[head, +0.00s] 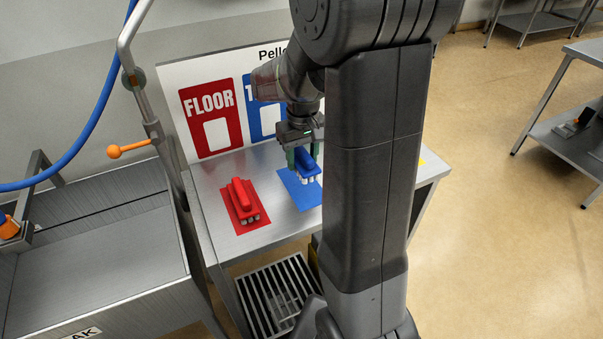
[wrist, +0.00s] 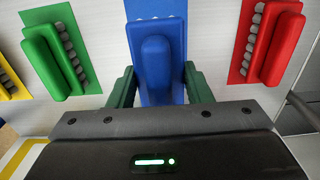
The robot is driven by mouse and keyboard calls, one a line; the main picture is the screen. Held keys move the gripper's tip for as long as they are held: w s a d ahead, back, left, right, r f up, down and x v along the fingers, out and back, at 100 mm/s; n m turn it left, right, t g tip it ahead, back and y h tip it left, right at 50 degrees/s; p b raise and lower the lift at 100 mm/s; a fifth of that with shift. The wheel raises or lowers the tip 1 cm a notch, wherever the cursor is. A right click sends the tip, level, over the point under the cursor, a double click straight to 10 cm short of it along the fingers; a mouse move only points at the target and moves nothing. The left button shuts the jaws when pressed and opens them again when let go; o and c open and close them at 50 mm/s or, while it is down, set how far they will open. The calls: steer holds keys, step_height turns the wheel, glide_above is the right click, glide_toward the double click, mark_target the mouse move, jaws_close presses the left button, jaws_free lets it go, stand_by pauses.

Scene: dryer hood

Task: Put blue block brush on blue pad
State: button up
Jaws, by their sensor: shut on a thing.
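The blue block brush (head: 307,166) is between the fingers of my gripper (head: 301,156) over the table, bristles down. It also shows in the wrist view (wrist: 156,65), with a green finger on each side. My gripper is shut on it. The blue pad (head: 296,194) lies flat on the steel table, below and around the brush. In the wrist view a strip of the pad (wrist: 148,8) shows past the brush's end. I cannot tell whether the bristles touch the pad. My arm hides the table to the right in the head view.
A red brush (head: 241,195) sits on a red pad (head: 261,219) to the left. The wrist view also shows a green brush (wrist: 52,57) and part of a yellow one (wrist: 3,94). A sign board (head: 211,121) stands behind, and a steel basin (head: 95,255) lies left.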

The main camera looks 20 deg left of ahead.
mark_target(302, 149)
steer(key=shift+f, duration=3.1)
steer(key=shift+f, duration=0.1)
steer(key=o, duration=1)
steer(key=shift+c, duration=0.2)
step_height(302, 149, up, 12)
steer(key=shift+r, duration=0.15)
